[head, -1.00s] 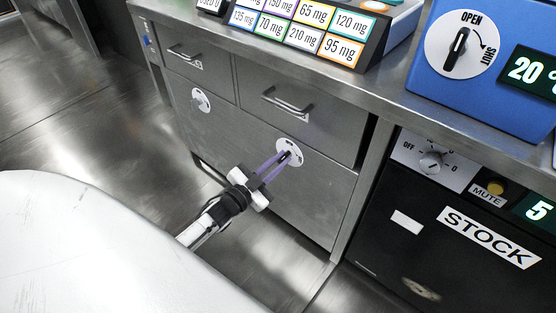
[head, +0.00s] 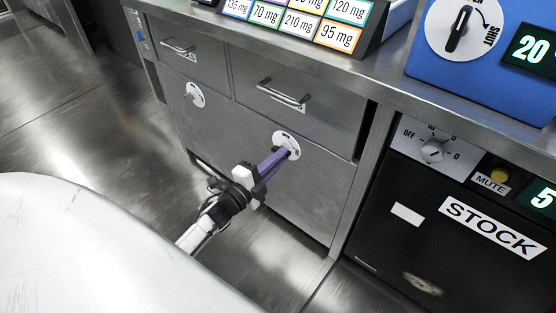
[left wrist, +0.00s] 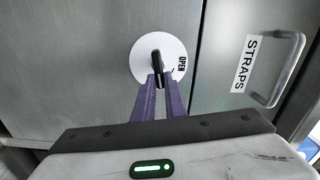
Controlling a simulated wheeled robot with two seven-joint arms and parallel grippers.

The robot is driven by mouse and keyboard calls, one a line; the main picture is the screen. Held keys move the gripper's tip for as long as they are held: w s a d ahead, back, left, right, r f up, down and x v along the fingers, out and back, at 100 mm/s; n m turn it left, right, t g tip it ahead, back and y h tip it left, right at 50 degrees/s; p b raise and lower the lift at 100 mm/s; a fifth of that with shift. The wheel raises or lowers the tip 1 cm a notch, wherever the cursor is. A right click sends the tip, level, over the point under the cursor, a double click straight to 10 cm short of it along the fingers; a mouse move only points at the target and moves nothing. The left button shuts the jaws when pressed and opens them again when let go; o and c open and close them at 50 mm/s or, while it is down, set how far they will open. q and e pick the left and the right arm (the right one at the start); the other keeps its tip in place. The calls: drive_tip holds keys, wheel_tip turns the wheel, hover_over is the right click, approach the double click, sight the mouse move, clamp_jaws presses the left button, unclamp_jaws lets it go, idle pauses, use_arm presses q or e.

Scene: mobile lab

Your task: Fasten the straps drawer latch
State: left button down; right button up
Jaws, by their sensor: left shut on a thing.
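The straps drawer (head: 262,112) has a bar handle (head: 285,90) with a label under it. The label reads STRAPS (left wrist: 250,62) in the left wrist view. The latch is a white round dial (head: 287,139) with a dark knob, on the grey panel just below the drawer. In the left wrist view the dial (left wrist: 142,62) shows the word OPEN at its right edge, and the dark knob (left wrist: 157,58) stands upright in the picture. My left gripper (head: 289,153) has its purple fingers shut on the knob; the fingertips (left wrist: 159,77) hide part of it. My right gripper is out of view.
A smaller drawer (head: 180,62) with its own dial (head: 194,95) is to the left. A black STOCK unit (head: 400,240) stands at the right, under the counter edge (head: 330,70). A blue box (head: 480,85) sits on the counter. Floor is clear in front.

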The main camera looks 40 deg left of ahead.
use_arm(q)
drive_tip(key=shift+f+m+b, duration=0.25)
drive_tip(key=shift+m+b, duration=0.1)
drive_tip(key=shift+m, duration=0.65)
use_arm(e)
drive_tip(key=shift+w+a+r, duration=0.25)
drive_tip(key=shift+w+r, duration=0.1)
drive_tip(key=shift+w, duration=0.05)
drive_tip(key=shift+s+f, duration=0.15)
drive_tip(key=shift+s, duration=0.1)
use_arm(q)
drive_tip(key=c, duration=1.8)
unclamp_jaws()
drive_tip(key=shift+s+r, duration=0.1)
drive_tip(key=s+p, duration=0.2)
drive_tip(key=s, duration=0.8)
drive_tip(key=shift+a, duration=0.45)
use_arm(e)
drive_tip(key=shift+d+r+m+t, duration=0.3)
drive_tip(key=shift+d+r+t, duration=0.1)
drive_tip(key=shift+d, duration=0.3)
use_arm(q)
drive_tip(key=shift+s, duration=0.1)
